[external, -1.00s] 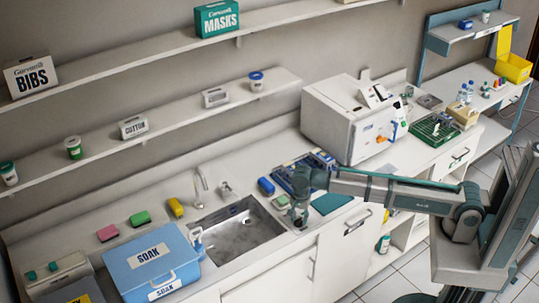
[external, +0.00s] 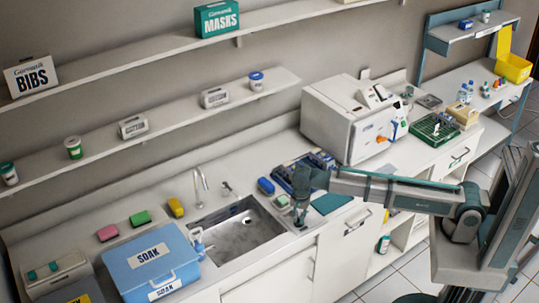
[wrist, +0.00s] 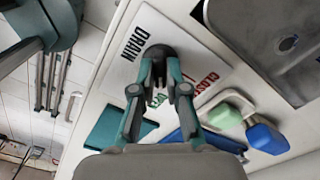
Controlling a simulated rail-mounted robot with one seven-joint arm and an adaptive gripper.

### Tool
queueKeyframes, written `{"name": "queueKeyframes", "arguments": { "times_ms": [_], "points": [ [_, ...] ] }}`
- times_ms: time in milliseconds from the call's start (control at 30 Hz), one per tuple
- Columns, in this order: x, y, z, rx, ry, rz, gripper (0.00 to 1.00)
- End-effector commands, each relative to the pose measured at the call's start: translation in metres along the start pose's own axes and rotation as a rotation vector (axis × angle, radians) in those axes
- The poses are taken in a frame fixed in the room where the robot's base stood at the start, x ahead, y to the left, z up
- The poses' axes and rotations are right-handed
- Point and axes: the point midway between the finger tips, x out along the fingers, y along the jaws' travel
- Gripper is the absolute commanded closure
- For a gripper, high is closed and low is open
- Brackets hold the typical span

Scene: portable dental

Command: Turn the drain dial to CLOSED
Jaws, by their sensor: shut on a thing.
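The drain dial (wrist: 158,52) is a dark round knob on a white plate (wrist: 140,22) lettered DRAIN, beside the sink in the wrist view. Red CLOSED lettering (wrist: 207,87) shows to the right of my gripper; green lettering (wrist: 157,98) is partly hidden between its fingers. My gripper (wrist: 161,66) is shut on the dial, its fingertips closed in around the knob. The dial's pointer cannot be made out. In the external view my gripper (external: 300,219) reaches down to the counter at the sink's right edge, where it hides most of the dial.
The sink (external: 238,232) lies left of my gripper. A teal mat (external: 332,203) lies to the right. A blue SOAK box (external: 150,262) stands beyond the sink.

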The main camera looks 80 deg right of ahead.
Motion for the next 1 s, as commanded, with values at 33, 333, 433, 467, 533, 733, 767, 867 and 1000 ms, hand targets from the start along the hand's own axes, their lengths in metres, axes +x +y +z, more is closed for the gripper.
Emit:
{"name": "queueKeyframes", "arguments": {
  "times_ms": [33,333,433,467,533,733,767,867,1000],
  "points": [
    [0.0001,0.0001,0.0001,-0.029,0.000,0.000,1.00],
    [0.0001,0.0002,0.0001,-0.287,0.000,0.000,1.00],
    [0.0001,0.0001,0.0001,-0.382,0.000,0.000,1.00],
    [0.0001,0.0002,0.0001,-0.411,0.000,0.000,1.00],
    [0.0001,0.0001,0.0001,-0.477,0.000,0.000,1.00],
    [0.0000,0.0001,0.0001,-0.656,0.000,0.000,1.00],
    [0.0000,0.0001,0.0001,-0.681,0.000,0.000,1.00],
    [0.0000,0.0002,0.0001,-0.755,0.000,0.000,1.00],
    [0.0000,0.0001,0.0001,-0.840,0.000,0.000,1.00]
  ]
}}
